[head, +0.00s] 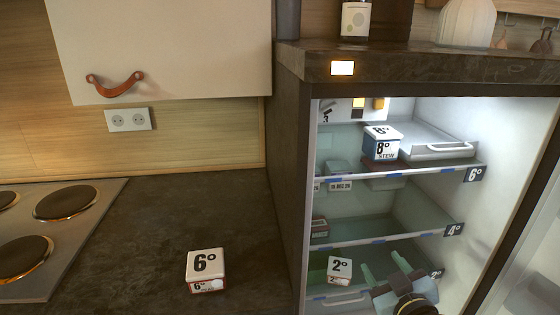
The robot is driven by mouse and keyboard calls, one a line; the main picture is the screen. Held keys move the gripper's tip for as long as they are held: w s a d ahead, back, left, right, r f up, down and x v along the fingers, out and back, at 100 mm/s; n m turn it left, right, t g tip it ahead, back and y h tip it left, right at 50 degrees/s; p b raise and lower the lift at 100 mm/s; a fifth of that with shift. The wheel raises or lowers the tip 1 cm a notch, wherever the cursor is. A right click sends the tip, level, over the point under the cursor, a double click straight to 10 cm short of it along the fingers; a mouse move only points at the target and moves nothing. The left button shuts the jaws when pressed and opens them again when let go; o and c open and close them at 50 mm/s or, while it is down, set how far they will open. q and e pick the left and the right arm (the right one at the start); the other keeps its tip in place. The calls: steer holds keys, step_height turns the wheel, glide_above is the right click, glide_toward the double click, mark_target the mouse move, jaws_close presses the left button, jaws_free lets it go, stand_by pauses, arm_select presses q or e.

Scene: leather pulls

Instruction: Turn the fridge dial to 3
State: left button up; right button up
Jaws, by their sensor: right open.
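The fridge (539,121) stands open at the right, lit inside. A dark mark like a 3 shows at the panel's left. My right gripper (383,263) is low in front of the bottom shelf, well below the panel. Its two fingers are apart with nothing seen between them. My left gripper is not in view.
A box marked 8° (381,143) stands on the top shelf beside a pale tray (430,148). A 2° box (339,270) is left of my right gripper. A 6° box (205,270) stands on the dark counter (150,240). Shelf edges and the fridge's side wall border the opening.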

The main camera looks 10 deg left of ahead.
mark_target(333, 111)
steer(key=w+a+r+n+t+y+p, duration=0.1)
steer(key=a+r+n+t+y+p, duration=0.15)
steer(key=r, duration=0.95)
steer(key=w+a+r+n+t+y+p, duration=0.1)
steer(key=a+r+n+y+p, duration=0.2)
steer(key=r, duration=0.9)
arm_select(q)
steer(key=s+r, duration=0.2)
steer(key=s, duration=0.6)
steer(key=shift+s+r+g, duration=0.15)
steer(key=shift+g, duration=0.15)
arm_select(e)
steer(key=shift+y, duration=0.45)
steer(key=x, duration=0.9)
steer(key=a+x, duration=0.1)
steer(key=x, duration=0.3)
steer(key=shift+a+f, duration=0.1)
steer(key=shift+f, duration=0.1)
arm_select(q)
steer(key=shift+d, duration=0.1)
